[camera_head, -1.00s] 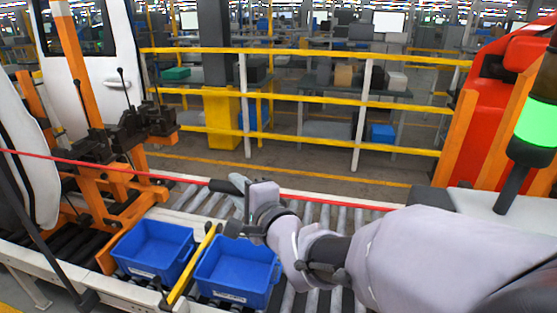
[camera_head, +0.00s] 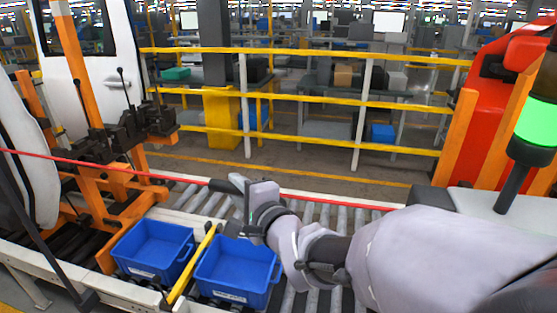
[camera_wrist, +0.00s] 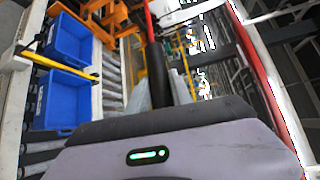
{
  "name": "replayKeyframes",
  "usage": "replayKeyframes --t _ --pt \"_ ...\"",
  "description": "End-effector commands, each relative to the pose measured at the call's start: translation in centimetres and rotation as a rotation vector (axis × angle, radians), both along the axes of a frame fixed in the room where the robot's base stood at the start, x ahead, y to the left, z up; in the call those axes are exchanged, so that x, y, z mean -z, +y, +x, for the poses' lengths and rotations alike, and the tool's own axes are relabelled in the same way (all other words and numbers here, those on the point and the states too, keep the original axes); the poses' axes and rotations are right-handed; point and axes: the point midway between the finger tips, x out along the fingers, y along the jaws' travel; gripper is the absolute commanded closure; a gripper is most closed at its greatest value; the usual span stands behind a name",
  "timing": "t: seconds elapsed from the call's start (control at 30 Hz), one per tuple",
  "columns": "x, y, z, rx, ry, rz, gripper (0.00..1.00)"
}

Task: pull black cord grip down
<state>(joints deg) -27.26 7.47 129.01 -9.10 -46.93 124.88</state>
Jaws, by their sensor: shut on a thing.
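The black cord grip (camera_head: 220,187) is a dark sleeve on a taut red cord (camera_head: 330,200) that runs across the head view above the conveyor. In the wrist view the black cord grip (camera_wrist: 157,75) stands upright in the middle, with red cord above it. My gripper (camera_head: 238,186) is shut on the grip near its right end in the head view. In the wrist view my gripper (camera_wrist: 164,96) has its pale fingers on both sides of the grip's lower part. The part between the fingers is hidden.
Two blue bins (camera_head: 153,248) and (camera_head: 237,270) stand on the roller conveyor below, with a yellow bar (camera_head: 192,262) between them. An orange fixture with black clamps (camera_head: 120,140) stands at left. A yellow railing (camera_head: 300,97) runs behind. A green-lit lamp (camera_head: 537,122) is at right.

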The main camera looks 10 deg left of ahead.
Motion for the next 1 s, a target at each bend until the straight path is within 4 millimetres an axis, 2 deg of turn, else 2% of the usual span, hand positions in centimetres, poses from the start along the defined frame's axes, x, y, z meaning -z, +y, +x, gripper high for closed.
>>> replayKeyframes --t 0.3,0.57,0.6,0.7,1.0 --pt "5.1 0.0 0.0 0.0 0.002 -0.001 1.0" --pt "4.7 0.0 0.0 0.0 0.004 -0.002 1.0" --pt "4.7 0.0 0.0 0.0 0.004 -0.002 0.72" --pt "4.7 0.0 0.0 0.0 0.004 -0.002 0.52" --pt "4.6 -0.2 -0.2 0.001 0.003 -0.001 0.52"
